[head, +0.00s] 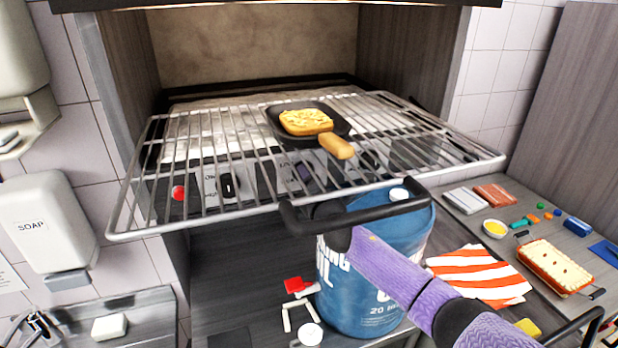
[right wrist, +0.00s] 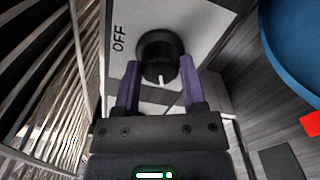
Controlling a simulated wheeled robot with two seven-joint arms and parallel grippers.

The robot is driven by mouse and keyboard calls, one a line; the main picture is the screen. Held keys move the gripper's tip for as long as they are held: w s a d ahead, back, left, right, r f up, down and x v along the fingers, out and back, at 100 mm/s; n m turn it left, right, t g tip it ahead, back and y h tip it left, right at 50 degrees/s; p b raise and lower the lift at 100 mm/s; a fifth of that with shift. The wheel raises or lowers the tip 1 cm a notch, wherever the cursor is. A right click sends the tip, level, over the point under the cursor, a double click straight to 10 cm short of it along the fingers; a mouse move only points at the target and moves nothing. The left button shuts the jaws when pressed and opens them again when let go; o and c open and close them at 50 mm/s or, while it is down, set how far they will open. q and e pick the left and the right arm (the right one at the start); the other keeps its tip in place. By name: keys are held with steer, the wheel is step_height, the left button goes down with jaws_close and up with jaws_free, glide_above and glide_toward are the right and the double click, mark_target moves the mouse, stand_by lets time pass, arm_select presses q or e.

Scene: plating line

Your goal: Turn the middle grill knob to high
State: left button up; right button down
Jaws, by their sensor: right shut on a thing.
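The grill's front panel shows through the rack in the head view. A left black knob (head: 229,186) with a white mark sits on it, and a dark knob (head: 369,161) shows further right. My right gripper (head: 304,174) reaches the panel between them, behind the rack bars. In the right wrist view, my right gripper's purple fingers (right wrist: 160,80) are shut on the black middle knob (right wrist: 161,52), one on each side. The knob's white pointer aims down the picture, away from the OFF label at left. My left gripper is out of view.
A wire rack (head: 205,205) juts out above the knobs, holding a small pan (head: 338,125) with bread. A blue bucket (head: 350,285) stands beneath, close to my right arm. A striped cloth (head: 480,275) and a food-filled dish (head: 555,265) lie at right.

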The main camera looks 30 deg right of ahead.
steer(key=shift+n, duration=0.5)
steer(key=shift+c, duration=0.7)
jaws_free()
steer(key=v, duration=1)
steer(key=shift+b, duration=0.35)
steer(key=shift+d+f, duration=0.1)
steer(key=shift+f, duration=0.05)
